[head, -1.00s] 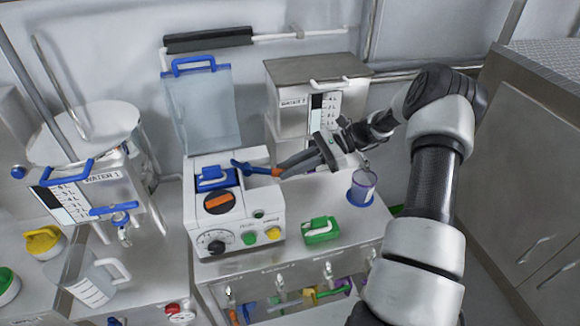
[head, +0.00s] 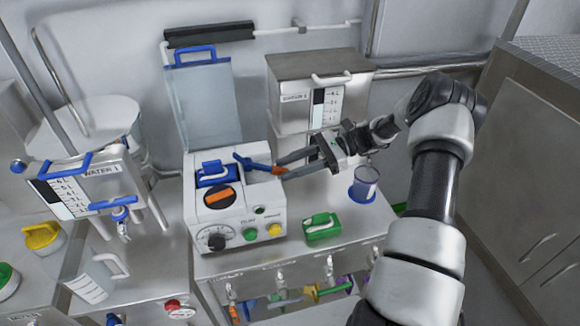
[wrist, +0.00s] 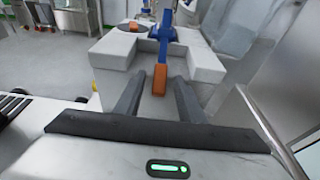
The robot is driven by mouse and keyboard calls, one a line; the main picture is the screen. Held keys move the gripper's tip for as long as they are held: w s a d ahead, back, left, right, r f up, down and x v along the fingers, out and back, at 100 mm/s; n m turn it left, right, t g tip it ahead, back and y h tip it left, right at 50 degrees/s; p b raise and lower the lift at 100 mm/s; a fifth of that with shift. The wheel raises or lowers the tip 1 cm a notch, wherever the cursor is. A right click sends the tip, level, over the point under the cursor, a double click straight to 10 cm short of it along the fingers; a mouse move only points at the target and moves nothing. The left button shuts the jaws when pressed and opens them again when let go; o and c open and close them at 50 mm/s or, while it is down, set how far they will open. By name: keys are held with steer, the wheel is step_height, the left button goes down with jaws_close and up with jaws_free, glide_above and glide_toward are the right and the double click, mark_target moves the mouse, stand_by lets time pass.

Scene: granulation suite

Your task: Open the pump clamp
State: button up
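The white pump (head: 236,199) stands on the steel counter. A blue lever (head: 253,163) with an orange tip (head: 278,170) lies over its top, reaching right; I take it to be the clamp lever. The tip also shows in the wrist view (wrist: 160,80). My gripper (head: 281,167) comes in from the right with its fingers apart at the orange tip. In the wrist view the tip sits between the fingertips (wrist: 158,75), with a gap showing on each side. A blue part (head: 216,174) and an orange-marked black rotor (head: 219,197) show left of the lever.
A blue-rimmed clear cup (head: 364,184) and a green box (head: 322,227) stand right of the pump. A clear blue-handled panel (head: 204,105) rises behind it, beside a steel tank (head: 317,75). The Water 1 tank (head: 98,178) and a jug (head: 88,276) are at left.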

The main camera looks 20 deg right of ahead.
steer(key=b+v, duration=0.1)
steer(key=v, duration=1.6)
steer(key=shift+d, duration=0.2)
steer(key=shift+r, duration=0.15)
